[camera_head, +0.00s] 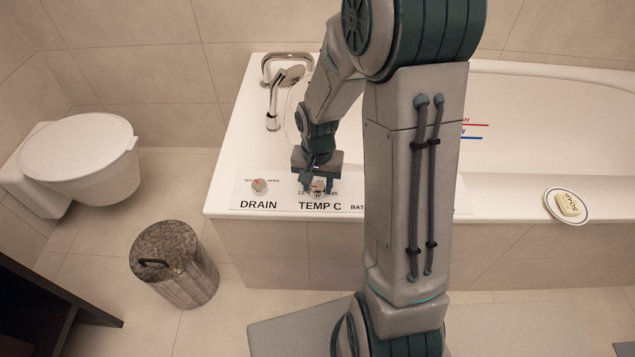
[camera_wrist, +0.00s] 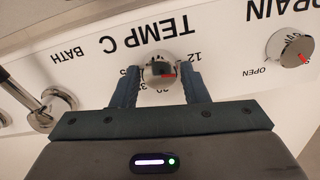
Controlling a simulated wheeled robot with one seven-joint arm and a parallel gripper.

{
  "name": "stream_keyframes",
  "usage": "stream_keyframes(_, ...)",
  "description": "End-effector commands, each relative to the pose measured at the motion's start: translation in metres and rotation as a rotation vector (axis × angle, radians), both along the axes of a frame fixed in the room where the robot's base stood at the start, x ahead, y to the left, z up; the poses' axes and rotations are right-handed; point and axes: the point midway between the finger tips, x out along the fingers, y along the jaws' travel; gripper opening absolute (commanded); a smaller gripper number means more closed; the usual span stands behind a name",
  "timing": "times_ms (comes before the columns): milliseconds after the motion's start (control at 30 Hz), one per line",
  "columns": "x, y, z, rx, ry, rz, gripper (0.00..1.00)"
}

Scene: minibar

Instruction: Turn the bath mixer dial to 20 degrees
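The bath mixer dial is the round chrome knob above the TEMP C label on the white tub deck. It shows in the head view (camera_head: 318,188) and in the wrist view (camera_wrist: 158,70). Its red pointer lies right of the knob's centre in the wrist view, where the panel appears upside down. The number 12 is readable to its right; the other scale numbers are partly hidden. My gripper (camera_head: 318,185) points down over the dial. Its two fingers (camera_wrist: 160,80) stand apart, one on each side of the knob and very close to it. I cannot tell whether they press on it.
The chrome drain knob (camera_head: 259,186) sits left of the dial in the head view. A chrome faucet (camera_head: 274,105) stands behind. A soap dish (camera_head: 551,207) is on the tub's right rim. A bin (camera_head: 172,266) and toilet (camera_head: 95,160) stand left.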

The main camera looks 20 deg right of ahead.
Motion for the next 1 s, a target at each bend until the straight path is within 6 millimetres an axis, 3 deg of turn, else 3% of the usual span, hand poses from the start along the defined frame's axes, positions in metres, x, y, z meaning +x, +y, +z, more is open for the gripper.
stream_keyframes(33,0.0000,0.0000,0.0001,0.000,0.000,0.000,0.26)
stream_keyframes(100,0.0001,0.0000,0.0002,0.000,0.000,0.000,0.12)
stream_keyframes(467,0.0005,0.0002,0.0001,-0.001,-0.002,-0.050,0.12)
stream_keyframes(1000,0.0005,0.0006,0.0013,0.000,-0.001,-0.418,0.12)
